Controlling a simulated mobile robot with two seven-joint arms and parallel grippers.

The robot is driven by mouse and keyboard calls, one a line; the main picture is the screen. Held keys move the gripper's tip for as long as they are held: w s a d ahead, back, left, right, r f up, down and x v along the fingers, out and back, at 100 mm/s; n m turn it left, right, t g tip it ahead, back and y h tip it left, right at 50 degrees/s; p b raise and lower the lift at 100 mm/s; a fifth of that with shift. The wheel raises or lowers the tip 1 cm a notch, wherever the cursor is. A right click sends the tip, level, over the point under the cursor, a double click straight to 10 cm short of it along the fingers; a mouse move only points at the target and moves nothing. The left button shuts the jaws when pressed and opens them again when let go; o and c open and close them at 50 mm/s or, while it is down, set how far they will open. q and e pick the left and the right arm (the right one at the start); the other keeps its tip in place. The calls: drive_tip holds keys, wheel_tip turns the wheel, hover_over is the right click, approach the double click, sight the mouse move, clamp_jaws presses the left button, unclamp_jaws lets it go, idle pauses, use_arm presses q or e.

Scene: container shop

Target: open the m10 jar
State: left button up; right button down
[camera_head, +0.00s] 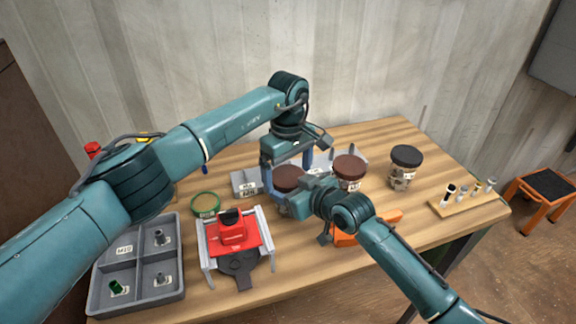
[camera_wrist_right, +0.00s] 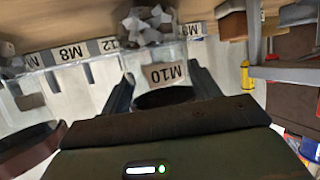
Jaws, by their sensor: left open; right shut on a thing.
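The M10 jar has a dark brown lid (camera_head: 288,176) and stands on the table; its body is mostly hidden by my arms in the head view. In the right wrist view its M10 label (camera_wrist_right: 165,74) and clear body with metal pieces show between the fingers. My left gripper (camera_head: 287,178) points down from above, its fingers apart on either side of the lid; contact cannot be told. My right gripper (camera_wrist_right: 163,90) is shut on the jar from the front right; its fingers are partly hidden in the head view.
A second brown-lidded jar (camera_head: 348,168) and a black-lidded jar (camera_head: 406,158) stand to the right. A grey compartment tray (camera_head: 137,268), a red device (camera_head: 235,232) and a green ring (camera_head: 205,204) lie left. A wooden peg board (camera_head: 462,203) is at the right edge.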

drive_tip(key=shift+r, duration=0.1)
use_arm(q)
drive_tip(key=c, duration=0.9)
drive_tip(key=o, duration=0.9)
drive_tip(key=shift+o, duration=0.2)
drive_tip(key=shift+r, duration=0.1)
drive_tip(key=shift+r, duration=2.2)
use_arm(e)
drive_tip(key=shift+c, duration=1.4)
unclamp_jaws()
drive_tip(key=shift+s+d, duration=0.1)
